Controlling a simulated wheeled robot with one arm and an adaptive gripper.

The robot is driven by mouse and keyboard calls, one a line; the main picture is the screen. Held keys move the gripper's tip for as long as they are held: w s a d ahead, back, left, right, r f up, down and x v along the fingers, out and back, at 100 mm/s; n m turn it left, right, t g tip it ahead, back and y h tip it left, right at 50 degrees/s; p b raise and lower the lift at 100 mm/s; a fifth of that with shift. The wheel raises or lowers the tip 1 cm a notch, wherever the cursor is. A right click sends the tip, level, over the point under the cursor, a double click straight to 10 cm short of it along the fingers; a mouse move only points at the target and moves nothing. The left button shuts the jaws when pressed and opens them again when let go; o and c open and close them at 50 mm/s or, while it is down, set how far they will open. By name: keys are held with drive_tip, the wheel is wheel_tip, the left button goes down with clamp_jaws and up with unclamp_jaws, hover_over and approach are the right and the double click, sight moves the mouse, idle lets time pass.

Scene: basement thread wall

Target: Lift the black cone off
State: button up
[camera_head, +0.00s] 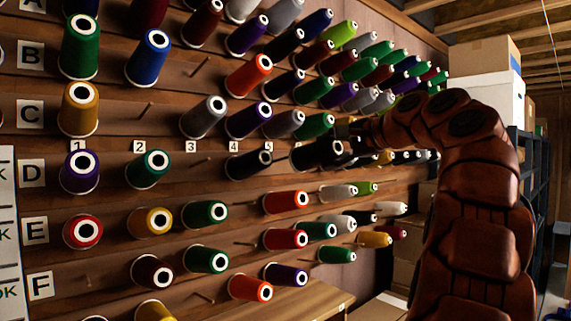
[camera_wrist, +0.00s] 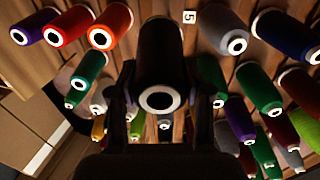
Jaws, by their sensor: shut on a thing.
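A black cone (camera_head: 314,156) is in row D, right of the number 5 label, with its ringed tip facing out from the wall. My gripper (camera_head: 342,150) reaches it from the right and is shut on it. In the wrist view the same black cone (camera_wrist: 160,55) fills the space between the two fingers of my gripper (camera_wrist: 162,95), its white-ringed end facing the camera. Whether its base still touches the wall or sits on a peg is hidden. Another black cone (camera_head: 249,165) sits to its left in row D, apart from my gripper.
Thread cones crowd the wooden wall around it: a green one (camera_head: 314,125) above, red ones (camera_head: 286,202) below, and a grey one (camera_head: 338,192) below right. Bare pegs stick out, one (camera_head: 200,161) in row D. Boxes (camera_head: 485,100) and shelving stand at the right.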

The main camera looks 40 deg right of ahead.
idle(0.3)
drive_tip(key=shift+s+a+r+p, duration=0.1)
drive_tip(key=shift+s+r+p, duration=0.7)
drive_tip(key=shift+s, duration=0.1)
drive_tip(key=shift+s+r+p, duration=0.3)
drive_tip(key=shift+s+p, duration=0.05)
drive_tip(key=shift+s, duration=0.2)
drive_tip(key=shift+s+r+p, duration=0.3)
drive_tip(key=shift+s, duration=0.2)
